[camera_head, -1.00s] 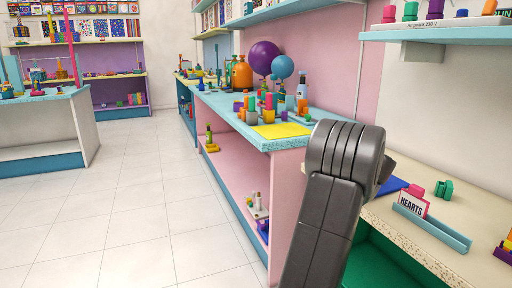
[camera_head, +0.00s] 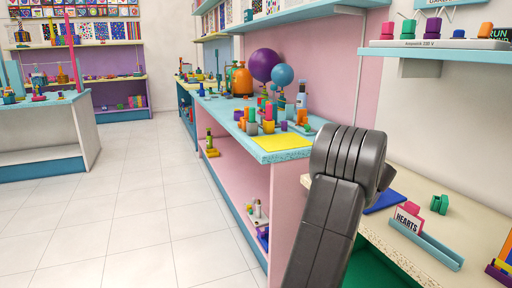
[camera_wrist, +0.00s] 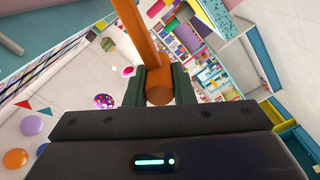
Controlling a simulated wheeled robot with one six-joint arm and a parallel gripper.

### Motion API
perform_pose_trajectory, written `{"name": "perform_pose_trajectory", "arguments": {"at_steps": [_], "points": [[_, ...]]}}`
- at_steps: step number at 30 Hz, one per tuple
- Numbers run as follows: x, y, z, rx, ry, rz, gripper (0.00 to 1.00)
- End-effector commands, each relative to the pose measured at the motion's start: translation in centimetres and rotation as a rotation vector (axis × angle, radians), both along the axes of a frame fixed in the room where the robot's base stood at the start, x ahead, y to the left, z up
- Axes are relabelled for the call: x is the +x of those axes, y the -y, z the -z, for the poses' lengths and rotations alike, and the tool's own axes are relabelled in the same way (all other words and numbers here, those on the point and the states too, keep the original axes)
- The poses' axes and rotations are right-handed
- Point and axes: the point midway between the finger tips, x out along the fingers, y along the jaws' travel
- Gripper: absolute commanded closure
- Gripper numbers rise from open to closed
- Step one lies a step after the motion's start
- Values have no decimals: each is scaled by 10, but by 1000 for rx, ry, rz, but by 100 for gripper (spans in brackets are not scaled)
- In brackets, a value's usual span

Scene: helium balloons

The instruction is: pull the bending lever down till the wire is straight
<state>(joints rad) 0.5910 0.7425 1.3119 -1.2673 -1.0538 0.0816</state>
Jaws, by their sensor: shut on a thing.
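In the wrist view my gripper (camera_wrist: 158,88) has its two dark green fingers shut on an orange bar (camera_wrist: 137,32). The bar runs from the top edge down between the fingers, and its round end shows between them. It looks like a lever's handle, but its mount is out of view. No wire can be made out in either view. In the head view my grey arm fills the lower middle and hides the gripper and the bar.
A blue-edged counter (camera_head: 275,156) with a yellow sheet (camera_head: 282,142), several small coloured items and balloons stands left of my arm. A HEARTS sign (camera_head: 408,220) stands on the right bench. A shelf (camera_head: 432,51) hangs above. White floor (camera_head: 130,215) is clear at left.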

Motion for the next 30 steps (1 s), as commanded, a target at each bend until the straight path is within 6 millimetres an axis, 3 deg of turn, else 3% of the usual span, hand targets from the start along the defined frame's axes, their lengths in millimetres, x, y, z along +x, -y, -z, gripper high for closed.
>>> {"name": "perform_pose_trajectory", "arguments": {"at_steps": [7,22,30], "points": [[2,6,-17,54,-24,4,100],[2,8,-19,81,-34,3,100],[5,13,-34,129,-54,3,100]]}}
